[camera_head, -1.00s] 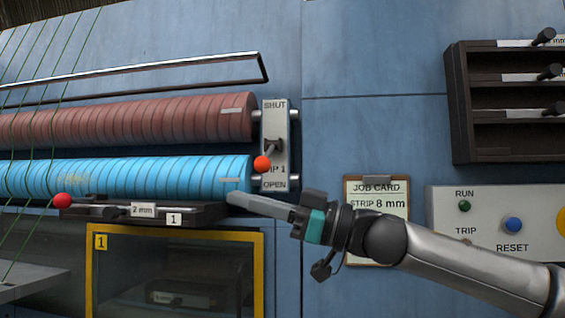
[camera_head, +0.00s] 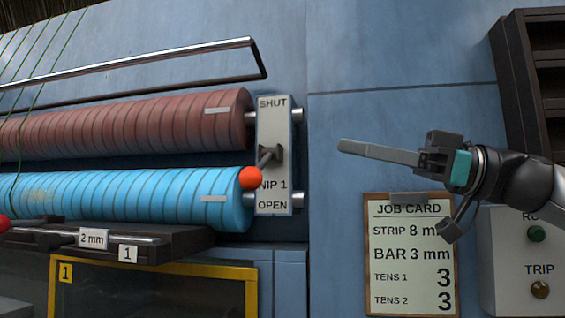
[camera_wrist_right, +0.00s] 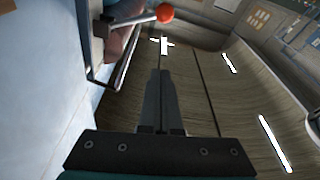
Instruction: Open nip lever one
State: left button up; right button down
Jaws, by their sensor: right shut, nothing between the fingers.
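Nip lever one is a short metal arm with an orange-red ball (camera_head: 250,177) at its end. It comes out of the upright NIP 1 plate (camera_head: 274,112), marked SHUT at the top and OPEN at the bottom. The ball is below the pivot and left of it, between the two marks. My right gripper (camera_head: 343,147) is shut and empty, to the right of the plate and clear of it, pointing left. In the right wrist view the ball (camera_wrist_right: 165,13) is beyond the closed fingertips (camera_wrist_right: 160,75), near the top edge. My left gripper is not in view.
Red rollers (camera_head: 120,122) and blue rollers (camera_head: 110,197) lie left of the plate, with a metal rail (camera_head: 150,57) above. A 2 mm bar holder (camera_head: 160,243) is below. A job card (camera_head: 410,215), a button panel (camera_head: 510,250) and a dark rack (camera_head: 510,75) are at right.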

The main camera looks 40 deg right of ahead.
aim_at(261, 165)
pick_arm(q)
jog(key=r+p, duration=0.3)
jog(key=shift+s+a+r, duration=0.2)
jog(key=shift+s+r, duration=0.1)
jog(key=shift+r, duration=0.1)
pick_arm(e)
jog(key=w+a+f, duration=0.1)
jog(key=w+a, duration=0.6)
jog(key=w, duration=0.1)
jog(key=shift+w+f, duration=0.15)
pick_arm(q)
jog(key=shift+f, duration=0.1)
pick_arm(e)
jog(key=shift+f, duration=0.15)
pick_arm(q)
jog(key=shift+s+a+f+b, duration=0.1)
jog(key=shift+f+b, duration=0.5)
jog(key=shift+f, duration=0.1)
pick_arm(e)
jog(key=shift+w+d+f+n+y, duration=0.15)
jog(key=shift+f+n, duration=0.25)
jog(key=shift+n, duration=0.2)
jog(key=shift+w+d+f+n+y, duration=0.15)
jog(key=shift+f+n, duration=0.2)
jog(key=shift+n, duration=0.25)
jog(key=shift+s, duration=0.1)
